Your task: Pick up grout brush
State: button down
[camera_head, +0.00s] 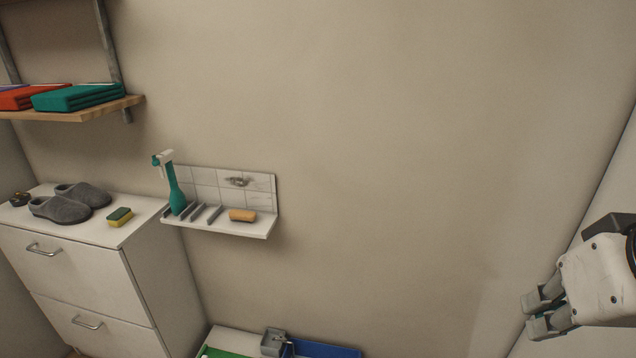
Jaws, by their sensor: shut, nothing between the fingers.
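The grout brush (176,190), with a teal handle and a white head at the top, stands upright on a small white wall shelf (255,230). It is at the shelf's left end, beside several grey dividers (205,213). My gripper (537,315) is at the lower right of the head view, far to the right of the brush and apart from it. It is shut and empty.
A white cabinet (75,260) stands left of the shelf, with grey slippers (72,203) and a sponge (120,217) on top. A tan block (242,215) lies on the shelf. Folded cloths (78,97) sit on a wooden shelf above. The wall between brush and gripper is clear.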

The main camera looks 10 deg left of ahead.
aim_at(249, 216)
jog(key=u, duration=1)
jog(key=z, duration=4.1)
jog(key=u, duration=4.1)
jog(key=i+j+z, duration=0.35)
jog(key=j, duration=0.4)
jog(key=i+j+z, duration=0.15)
jog(key=i+j, duration=0.15)
jog(key=j, duration=0.1)
